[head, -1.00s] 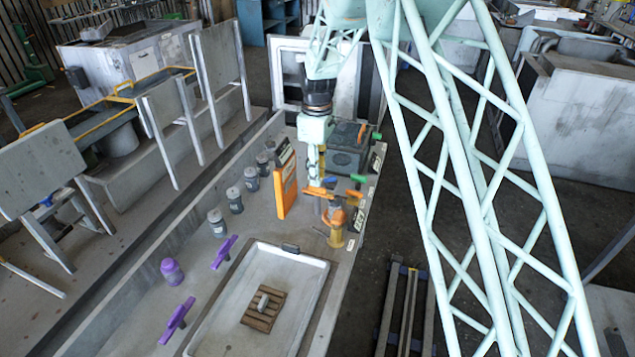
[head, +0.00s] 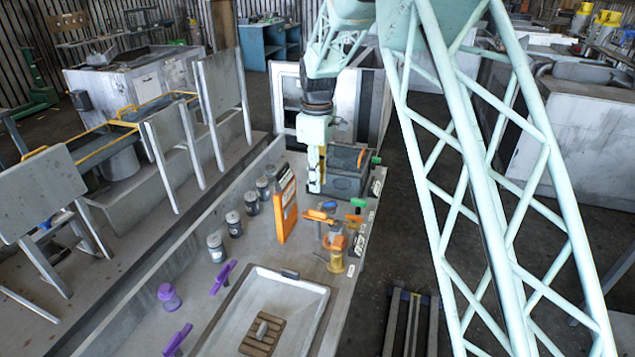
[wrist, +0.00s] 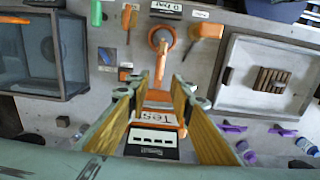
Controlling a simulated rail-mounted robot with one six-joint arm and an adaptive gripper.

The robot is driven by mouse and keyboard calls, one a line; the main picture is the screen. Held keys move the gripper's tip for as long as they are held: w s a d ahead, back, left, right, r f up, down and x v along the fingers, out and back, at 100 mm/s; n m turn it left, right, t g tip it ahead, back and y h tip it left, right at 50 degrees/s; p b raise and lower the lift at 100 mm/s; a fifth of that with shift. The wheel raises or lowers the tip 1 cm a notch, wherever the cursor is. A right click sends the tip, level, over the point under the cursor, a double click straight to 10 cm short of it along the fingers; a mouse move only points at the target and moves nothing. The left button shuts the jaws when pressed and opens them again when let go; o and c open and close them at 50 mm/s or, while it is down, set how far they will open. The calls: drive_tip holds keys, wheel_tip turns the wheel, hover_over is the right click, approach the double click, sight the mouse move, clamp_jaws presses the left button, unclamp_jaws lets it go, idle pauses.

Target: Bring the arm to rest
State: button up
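My gripper (head: 316,188) hangs from the arm over the far part of the bench (head: 207,325), pointing down. In the wrist view, my gripper (wrist: 157,88) shows its two yellow-padded fingers apart with nothing held between them. An orange panel (head: 287,208) stands upright on the bench just left of and nearer than the gripper in the head view. An orange-and-yellow device (head: 335,243) stands nearer, with an orange-handled tool (head: 319,216) beside it. In the wrist view, an orange lever (wrist: 160,62) lies beyond the fingertips, and a white label shows between the fingers.
A dark grey bin (head: 343,185) sits behind the gripper. A pale tray (head: 312,315) with a wooden grate (head: 262,335) fills the near bench. Several grey jars (head: 234,224) line the left side, near purple handles (head: 222,277). A green handle (head: 358,203) is at right.

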drive_tip(key=s+d+r+m+t+b, duration=0.1)
drive_tip(key=s+d+r+m, duration=0.1)
drive_tip(key=s+d+r, duration=0.45)
drive_tip(key=s+d+r+m, duration=0.3)
drive_tip(key=s+d+r, duration=0.1)
drive_tip(key=s+r, duration=0.6)
drive_tip(key=s+d+r+m+t+b, duration=0.1)
drive_tip(key=s+d+r+m, duration=0.1)
drive_tip(key=s+d+r, duration=0.5)
drive_tip(key=s+d+m, duration=0.2)
drive_tip(key=s, duration=0.9)
drive_tip(key=s+d+m+t+b, duration=0.1)
drive_tip(key=s+d+m, duration=0.2)
drive_tip(key=s, duration=0.9)
drive_tip(key=s+d+m+t, duration=0.1)
drive_tip(key=s+d+m, duration=0.1)
drive_tip(key=s, duration=1)
drive_tip(key=shift+d+m, duration=0.3)
